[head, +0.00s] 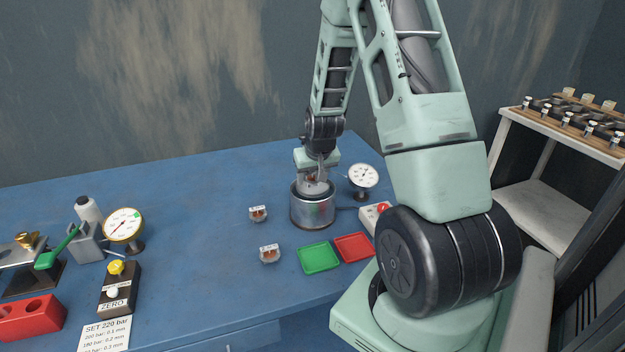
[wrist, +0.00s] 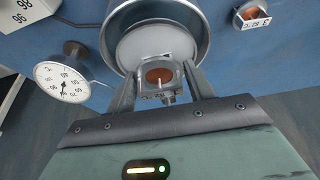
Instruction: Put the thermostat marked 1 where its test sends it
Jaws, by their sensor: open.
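A thermostat (wrist: 159,76) with a copper-coloured disc is between the fingers of my gripper (wrist: 160,88) in the wrist view. The fingers are open around it, at the mouth of the metal pot (wrist: 112,40). In the head view my gripper (head: 314,176) is over the pot (head: 312,212), and the thermostat there is mostly hidden. Two more thermostats, a far one (head: 258,214) and a near one (head: 269,254), stand on the bench left of the pot. A green tray (head: 319,258) and a red tray (head: 353,247) lie in front of the pot.
A dial gauge (head: 363,176) stands right of the pot, and a box with a red knob (head: 377,214) is close by. Another gauge (head: 123,224), a lever pump and a red block (head: 30,318) fill the left. The blue bench between is clear.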

